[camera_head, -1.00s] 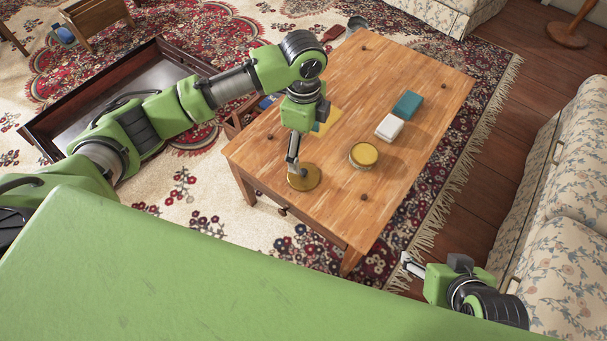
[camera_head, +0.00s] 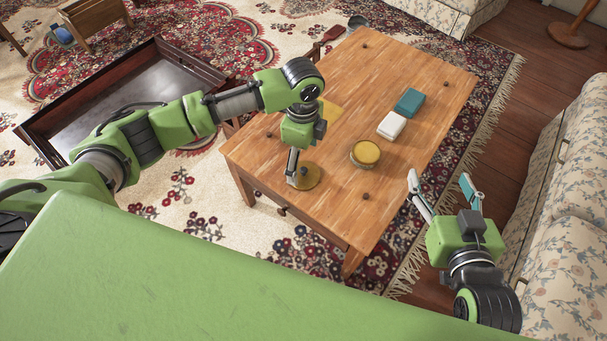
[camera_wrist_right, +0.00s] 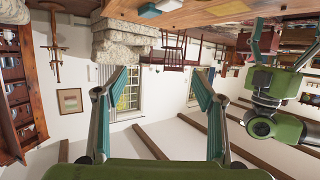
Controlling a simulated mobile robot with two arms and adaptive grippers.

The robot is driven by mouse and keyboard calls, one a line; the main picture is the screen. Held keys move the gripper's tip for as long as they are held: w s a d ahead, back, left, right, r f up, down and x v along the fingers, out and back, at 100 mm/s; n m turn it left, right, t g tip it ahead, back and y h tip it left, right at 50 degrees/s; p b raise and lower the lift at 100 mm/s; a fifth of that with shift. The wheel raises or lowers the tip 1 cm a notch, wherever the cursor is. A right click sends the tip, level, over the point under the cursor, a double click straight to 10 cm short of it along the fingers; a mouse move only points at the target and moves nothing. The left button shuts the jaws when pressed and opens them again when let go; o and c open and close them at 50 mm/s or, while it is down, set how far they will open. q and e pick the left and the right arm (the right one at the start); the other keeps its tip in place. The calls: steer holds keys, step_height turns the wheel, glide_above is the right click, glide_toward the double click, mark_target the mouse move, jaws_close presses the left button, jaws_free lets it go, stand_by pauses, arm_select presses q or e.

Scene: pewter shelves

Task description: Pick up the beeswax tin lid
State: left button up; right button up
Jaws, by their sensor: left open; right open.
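The beeswax tin lid appears to be the round brass-coloured disc (camera_head: 312,181) lying flat near the table's front-left part. The open round tin (camera_head: 365,154), with a yellow top, stands to its right. My left gripper (camera_head: 296,179) points down over the disc, its fingers partly covering it. It is open, but whether it touches the disc I cannot tell. My right gripper (camera_head: 439,179) is open and empty, off the table's right edge. Its spread teal-padded fingers also show in the right wrist view (camera_wrist_right: 161,85).
The wooden table (camera_head: 330,215) bears a white box (camera_head: 391,125), a teal box (camera_head: 408,102), a yellow flat item (camera_head: 330,112) and several small dark knobs. A flowered sofa (camera_head: 565,220) flanks the right side. A dark open tray (camera_head: 125,90) lies left on the rug.

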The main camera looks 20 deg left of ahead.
mark_target(303, 170)
arm_select(q)
steer(key=shift+f, duration=0.25)
step_height(303, 170, down, 2)
steer(key=shift+w+f+b, duration=0.1)
steer(key=shift+f+b, duration=0.1)
steer(key=shift+b, duration=0.6)
step_height(303, 170, down, 2)
steer(key=shift+f+b, duration=0.1)
steer(key=shift+b, duration=0.4)
steer(key=shift+f, duration=0.15)
steer(key=c, duration=2.2)
jaws_close()
arm_select(e)
step_height(303, 170, up, 14)
steer(key=a+t+y, duration=0.2)
steer(key=t, duration=0.5)
steer(key=shift+w, duration=0.4)
